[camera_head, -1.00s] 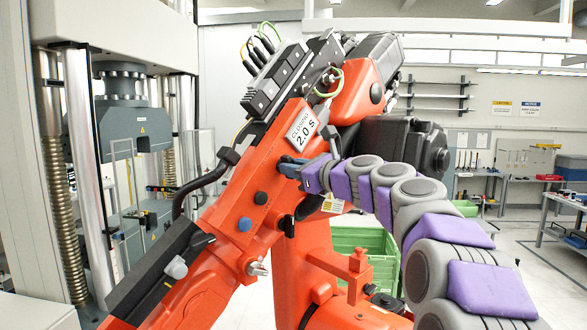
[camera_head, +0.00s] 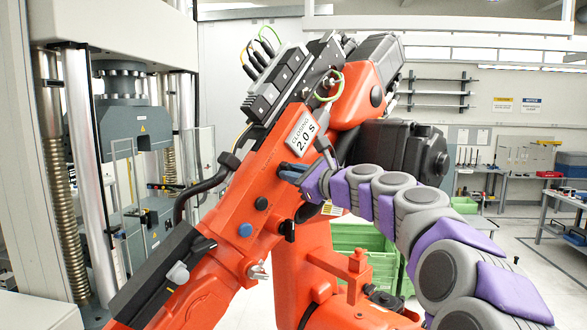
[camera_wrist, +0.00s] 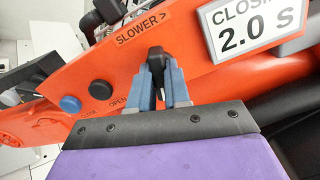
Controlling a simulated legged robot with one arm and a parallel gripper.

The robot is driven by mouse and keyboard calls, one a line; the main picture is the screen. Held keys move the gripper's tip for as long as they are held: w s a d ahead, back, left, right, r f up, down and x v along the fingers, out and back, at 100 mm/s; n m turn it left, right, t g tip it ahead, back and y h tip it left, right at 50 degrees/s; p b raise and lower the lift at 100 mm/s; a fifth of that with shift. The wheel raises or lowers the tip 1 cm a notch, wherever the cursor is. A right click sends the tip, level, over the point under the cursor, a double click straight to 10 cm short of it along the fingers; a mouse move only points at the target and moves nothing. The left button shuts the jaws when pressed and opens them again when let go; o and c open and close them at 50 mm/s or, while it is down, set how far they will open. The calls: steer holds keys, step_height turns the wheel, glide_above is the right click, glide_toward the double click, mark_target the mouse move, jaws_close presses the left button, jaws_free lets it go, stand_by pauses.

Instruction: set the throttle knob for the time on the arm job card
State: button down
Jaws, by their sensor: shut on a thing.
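The job card (camera_head: 304,133), a white plate reading "CLOSING 2.0 s", is fixed to the orange arm (camera_head: 215,230). It also shows, cut off, in the wrist view (camera_wrist: 252,31). The throttle knob (camera_wrist: 156,53) is small and black, on the orange face just below the "SLOWER >" print (camera_wrist: 143,28). My gripper (camera_wrist: 162,75) has its blue fingers either side of the knob, shut on it. In the head view my gripper (camera_head: 287,171) reaches the arm just below the card. There I cannot make out the knob. I see no pointer mark or scale showing its setting.
A blue button (camera_wrist: 70,104) and a black button (camera_wrist: 101,89), marked "OPEN", sit left of my fingers. Black hoses and a valve block (camera_head: 275,85) are on the upper arm. The test frame (camera_head: 125,110) stands left; green crates (camera_head: 365,240) stand behind.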

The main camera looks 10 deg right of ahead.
steer(key=n+b, duration=0.2)
steer(key=n, duration=0.2)
steer(key=n+b, duration=0.3)
steer(key=n, duration=0.1)
steer(key=shift+f+n, duration=0.2)
steer(key=shift+n, duration=0.2)
steer(key=shift+a+f, duration=0.1)
steer(key=c, duration=1.1)
jaws_free()
steer(key=shift+s, duration=0.1)
steer(key=b+v, duration=0.2)
steer(key=v, duration=1.5)
steer(key=shift+d, duration=0.2)
steer(key=shift+a, duration=0.1)
